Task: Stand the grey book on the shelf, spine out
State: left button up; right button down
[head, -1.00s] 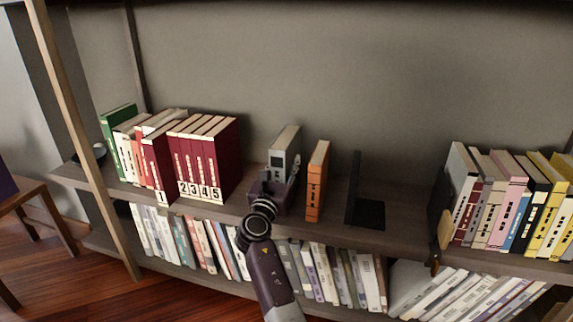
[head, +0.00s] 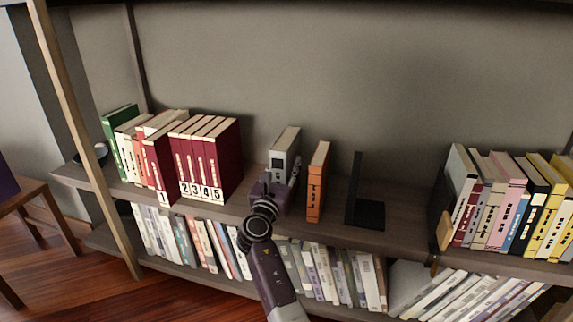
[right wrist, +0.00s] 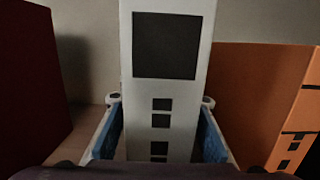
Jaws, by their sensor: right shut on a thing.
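The grey book (head: 285,145) stands upright on the upper shelf board, between the maroon numbered volumes and the orange book (head: 317,182). Its pale spine with dark square marks faces out, and it fills the middle of the right wrist view (right wrist: 166,95). My right gripper (head: 281,180) is shut on the lower part of the grey book, with a blue-padded finger on each side of the spine. The gripper hides the book's bottom edge, so I cannot tell whether it touches the board. My left gripper is not in view.
The maroon volumes (head: 207,165) stand left of the grey book, with a gap between. A black bookend (head: 356,190) stands right of the orange book. Bare shelf (head: 405,215) lies beyond it, before the right-hand row of books (head: 510,205). More books fill the lower shelf.

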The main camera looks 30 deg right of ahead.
aim_at(286, 138)
jog(key=shift+r, duration=0.2)
jog(key=c, duration=1.9)
grip_release()
jog(key=o, duration=0.5)
jog(key=shift+o, duration=0.4)
jog(key=shift+f, duration=0.45)
notch_tip(286, 138, up, 11)
jog(key=shift+f, duration=0.2)
